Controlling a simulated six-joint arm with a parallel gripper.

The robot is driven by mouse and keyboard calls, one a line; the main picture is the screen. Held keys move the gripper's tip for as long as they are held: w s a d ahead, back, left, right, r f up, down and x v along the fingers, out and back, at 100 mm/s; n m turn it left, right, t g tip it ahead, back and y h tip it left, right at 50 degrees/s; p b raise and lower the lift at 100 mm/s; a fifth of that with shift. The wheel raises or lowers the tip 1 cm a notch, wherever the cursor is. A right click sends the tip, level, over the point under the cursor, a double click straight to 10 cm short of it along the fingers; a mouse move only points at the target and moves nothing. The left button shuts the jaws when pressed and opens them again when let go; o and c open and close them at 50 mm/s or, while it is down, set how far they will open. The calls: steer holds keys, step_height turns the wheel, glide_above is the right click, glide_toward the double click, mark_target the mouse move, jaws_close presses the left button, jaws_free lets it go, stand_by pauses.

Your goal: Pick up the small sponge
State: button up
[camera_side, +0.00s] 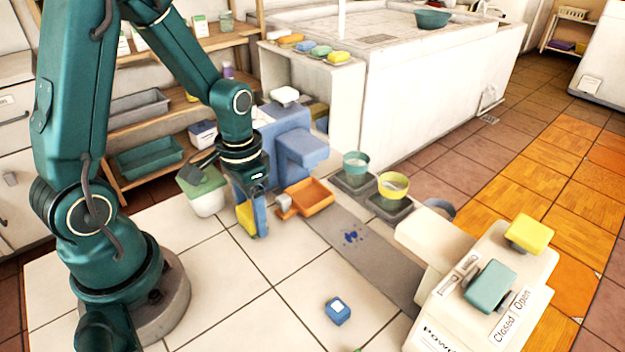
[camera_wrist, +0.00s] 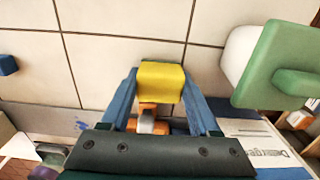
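A yellow block that looks like the small sponge (camera_side: 245,216) is at my gripper (camera_side: 251,222), low over the pale tiles in the side view. In the wrist view the sponge (camera_wrist: 160,82) sits between the tips of the two blue fingers of my gripper (camera_wrist: 161,80). The fingers appear to press on its left and right sides. From these views I cannot tell whether it touches the floor. A small blue block with a pale top (camera_side: 338,310) lies apart on the tiles.
A white bin with a green lid (camera_side: 204,188) stands left of my gripper. A blue machine (camera_side: 285,140) and an orange tray (camera_side: 307,195) are close by on the right. A cream panel with yellow and green buttons (camera_side: 480,285) stands at front right. The front tiles are mostly clear.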

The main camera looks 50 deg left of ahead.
mark_target(250, 209)
steer(key=c, duration=0.6)
steer(key=shift+r, duration=5.05)
